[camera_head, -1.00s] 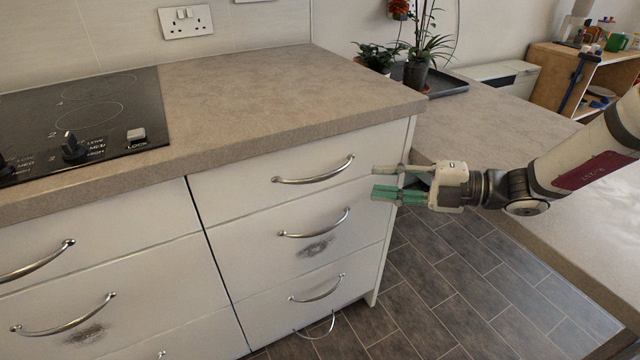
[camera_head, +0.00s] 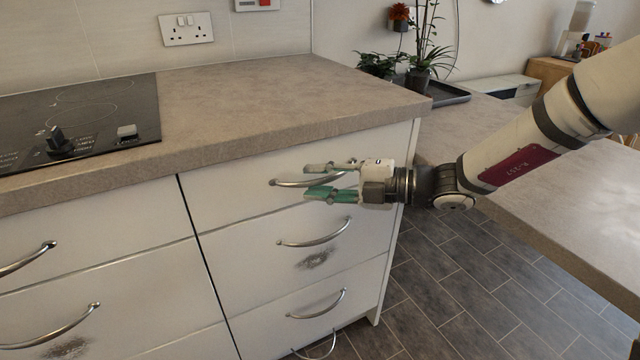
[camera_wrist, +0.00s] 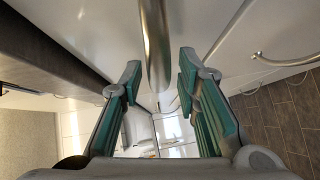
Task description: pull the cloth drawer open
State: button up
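The right column of the white cabinet has stacked drawers with curved metal handles; no label shows which is the cloth drawer. The top right drawer (camera_head: 225,187) looks shut, with its handle (camera_head: 287,183) partly hidden by my gripper. My gripper (camera_head: 307,182) is at this handle, coming from the right, with its green-padded fingers apart. In the wrist view the handle bar (camera_wrist: 154,40) runs down into the space between the open fingers (camera_wrist: 160,80). I see a gap on both sides of the bar, with no clear contact.
Below are the middle drawer handle (camera_head: 315,236) and a lower handle (camera_head: 318,305). The countertop (camera_head: 290,95) overhangs just above, with a hob (camera_head: 85,110) at left. Another counter (camera_head: 560,205) lies under my arm at right. The tiled floor (camera_head: 445,270) is clear.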

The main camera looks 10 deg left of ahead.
grip_shut()
jog(key=shift+s+d+p, duration=0.1)
jog(key=shift+p, duration=0.2)
